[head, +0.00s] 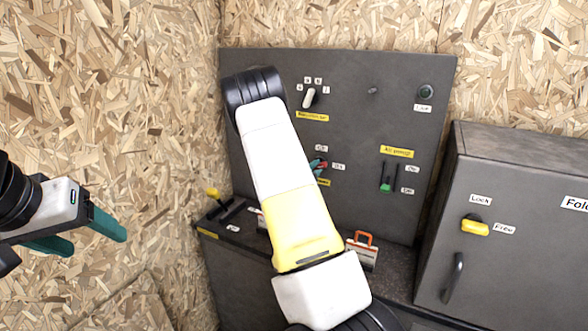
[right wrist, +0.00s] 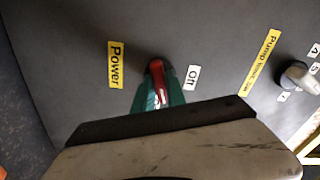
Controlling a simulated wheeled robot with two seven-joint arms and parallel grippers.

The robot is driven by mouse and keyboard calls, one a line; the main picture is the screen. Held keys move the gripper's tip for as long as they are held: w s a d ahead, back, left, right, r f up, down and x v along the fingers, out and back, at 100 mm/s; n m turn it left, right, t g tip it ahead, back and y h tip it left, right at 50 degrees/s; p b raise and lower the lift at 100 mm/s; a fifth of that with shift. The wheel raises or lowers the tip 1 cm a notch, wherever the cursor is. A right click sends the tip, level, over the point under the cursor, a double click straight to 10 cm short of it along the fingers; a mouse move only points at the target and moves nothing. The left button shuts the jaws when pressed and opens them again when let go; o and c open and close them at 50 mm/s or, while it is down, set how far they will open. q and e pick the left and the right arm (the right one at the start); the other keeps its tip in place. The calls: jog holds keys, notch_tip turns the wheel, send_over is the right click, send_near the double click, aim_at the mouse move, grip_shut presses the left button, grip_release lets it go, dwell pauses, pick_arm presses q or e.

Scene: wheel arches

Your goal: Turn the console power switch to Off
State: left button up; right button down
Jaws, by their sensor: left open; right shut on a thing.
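The power switch is a red knob (right wrist: 157,80) on the dark console panel (head: 350,120). The teal fingers of my right gripper (right wrist: 158,96) are shut around it. The "Off" label (right wrist: 192,77) and the yellow "Power" label (right wrist: 115,65) lie on either side of the knob. In the head view the red knob (head: 322,164) shows beside my fingers, with "Off" (head: 321,148) above and "On" (head: 338,167) to its right. Its handle appears to lie towards "On". My forearm hides part of the panel. My left gripper (head: 97,236) is open and empty, at the far left.
A pump selector (head: 309,98) sits above the switch, and a green-tipped lever (head: 386,177) to its right. A yellow-handled lever (head: 213,193) is at the lower left. A grey cabinet (head: 515,215) with a yellow latch (head: 475,226) stands at the right. Chipboard walls surround the console.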

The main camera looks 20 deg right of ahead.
jog(key=n, duration=1.3)
jog(key=shift+n, duration=0.4)
jog(key=shift+f, duration=0.1)
jog(key=c, duration=1.4)
grip_release()
jog(key=shift+o, duration=0.2)
jog(key=shift+a, duration=0.1)
jog(key=v, duration=0.7)
jog(key=shift+s+a, duration=0.2)
jog(key=shift+s, duration=0.1)
